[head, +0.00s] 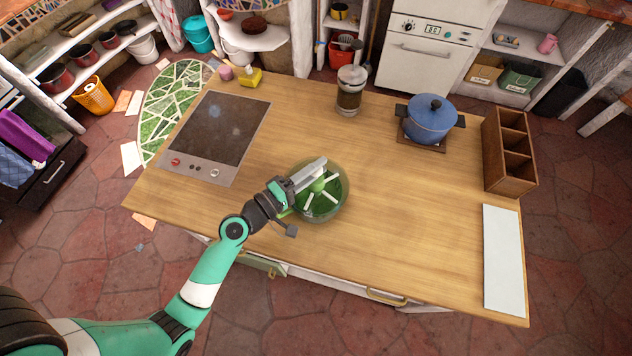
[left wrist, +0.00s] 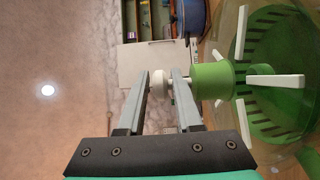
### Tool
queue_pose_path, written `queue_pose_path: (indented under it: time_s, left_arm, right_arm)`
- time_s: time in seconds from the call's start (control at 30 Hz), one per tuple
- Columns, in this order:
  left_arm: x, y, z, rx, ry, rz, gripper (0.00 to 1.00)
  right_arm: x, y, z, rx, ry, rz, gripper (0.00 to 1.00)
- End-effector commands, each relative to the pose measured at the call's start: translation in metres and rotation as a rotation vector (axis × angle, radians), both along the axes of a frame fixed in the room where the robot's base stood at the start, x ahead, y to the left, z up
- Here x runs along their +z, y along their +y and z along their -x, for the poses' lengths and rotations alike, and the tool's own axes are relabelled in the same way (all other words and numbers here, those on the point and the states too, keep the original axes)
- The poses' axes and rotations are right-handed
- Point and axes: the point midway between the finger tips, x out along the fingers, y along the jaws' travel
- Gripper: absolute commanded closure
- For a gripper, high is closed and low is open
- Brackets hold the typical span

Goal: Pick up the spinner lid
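The salad spinner is a clear round bowl (head: 343,205) on the counter's front middle, with a green, white-spoked lid part inside it (head: 318,187). In the left wrist view, its green hub (left wrist: 211,81) lies right of my fingers, with a thin stem leading to a white knob (left wrist: 160,88). My left gripper (head: 322,164) reaches over the bowl from the left and partly covers the lid. In the left wrist view, its fingers (left wrist: 164,76) stand apart with the knob showing between their tips. Contact is not clear. My right gripper is out of view.
A dark cooktop (head: 213,130) lies left on the wooden counter. A glass press (head: 350,92) and blue pot (head: 430,120) stand at the back. A wooden organizer (head: 509,153) and white board (head: 502,260) are at the right. The counter between bowl and board is clear.

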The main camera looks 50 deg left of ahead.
Motion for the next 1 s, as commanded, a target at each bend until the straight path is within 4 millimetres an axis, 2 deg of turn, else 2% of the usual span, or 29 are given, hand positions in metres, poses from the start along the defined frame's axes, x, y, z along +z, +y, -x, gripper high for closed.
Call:
queue_pose_path:
  time_s: [0.17,0.3,0.37,1.0]
  left_arm:
    - [-0.0004,0.0001,0.0000,0.000,0.000,0.000,0.66]
    - [-0.0003,0.0000,0.0001,0.000,0.000,0.000,0.91]
    - [-0.0003,0.0000,0.0002,0.000,0.000,0.000,1.00]
    - [-0.0004,0.0000,0.0003,0.000,0.000,0.000,1.00]
  right_arm:
    - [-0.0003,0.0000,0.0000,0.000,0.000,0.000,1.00]
    - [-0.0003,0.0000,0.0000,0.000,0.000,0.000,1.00]
    - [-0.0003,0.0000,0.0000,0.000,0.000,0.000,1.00]
    - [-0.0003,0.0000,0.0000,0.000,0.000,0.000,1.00]
